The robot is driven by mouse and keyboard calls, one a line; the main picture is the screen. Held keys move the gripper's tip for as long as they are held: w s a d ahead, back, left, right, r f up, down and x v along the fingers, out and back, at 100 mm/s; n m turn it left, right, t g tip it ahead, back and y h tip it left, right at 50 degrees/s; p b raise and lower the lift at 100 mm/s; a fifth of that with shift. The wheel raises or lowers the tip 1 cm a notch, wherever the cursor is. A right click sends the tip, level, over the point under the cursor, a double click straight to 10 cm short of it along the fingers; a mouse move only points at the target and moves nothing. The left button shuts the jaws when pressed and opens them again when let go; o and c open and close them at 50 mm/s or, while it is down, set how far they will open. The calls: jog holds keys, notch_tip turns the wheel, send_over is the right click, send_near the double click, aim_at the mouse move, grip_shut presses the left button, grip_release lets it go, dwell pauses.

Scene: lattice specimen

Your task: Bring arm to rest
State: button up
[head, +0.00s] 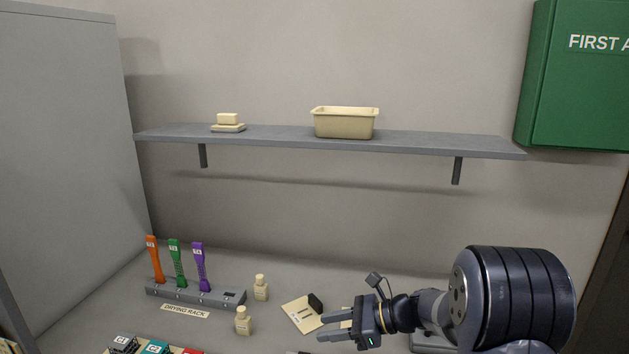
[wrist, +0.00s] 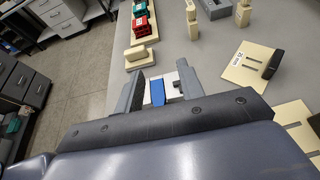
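My gripper (head: 320,327) is low over the bench at the lower right of the head view, pointing left. Its two fingers stand apart, with nothing visible held between them. In the wrist view my gripper (wrist: 160,72) also shows a clear gap. A white and blue thing (wrist: 158,92) shows through that gap; it appears to lie beyond the fingers, and I cannot tell what it is. My arm reaches in from the right and is bent low in front of the wall.
The drying rack (head: 195,296) holds orange (head: 154,258), green (head: 176,262) and purple (head: 200,266) upright strips. Above are a shelf (head: 270,136) with a tub (head: 345,123) and a green cabinet (head: 575,95).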

notch_tip(320, 180, down, 10)
jog(key=shift+w+p, duration=0.1)
jog(key=shift+p, duration=0.4)
jog(key=shift+a, duration=0.1)
